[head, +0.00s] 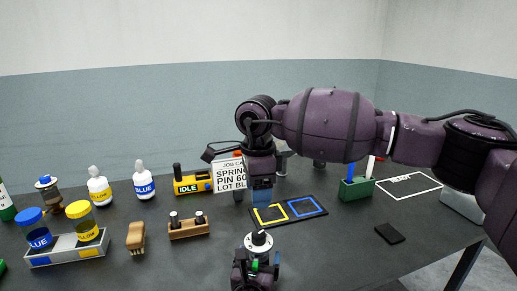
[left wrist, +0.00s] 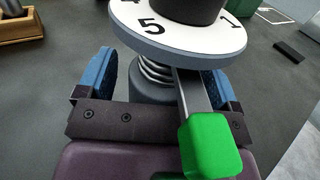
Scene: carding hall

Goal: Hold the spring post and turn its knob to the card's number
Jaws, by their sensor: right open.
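The spring post (left wrist: 152,88) stands upright at the table's front middle, with a coil under a white numbered dial (left wrist: 170,38). Its dark knob (head: 259,237) tops the dial; a green-ended bar (left wrist: 208,145) juts from below it. A 5 and a 1 show on the dial. My left gripper (left wrist: 160,85) is around the post, with blue pads on both sides and gaps visible. The job card (head: 229,175) reads "SPRING PIN 60", "LOT B"; my right arm hides its right edge. My right gripper (head: 262,194) is open and empty, pointing down behind the post, above the pad.
A black pad (head: 290,221) has yellow and blue squares. A yellow IDLE box (head: 190,184), a wooden pin block (head: 188,229), a brush (head: 136,237), bottles (head: 144,184) and a jar tray (head: 68,255) are left. A green pen holder (head: 356,189) and black slab (head: 390,233) are right.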

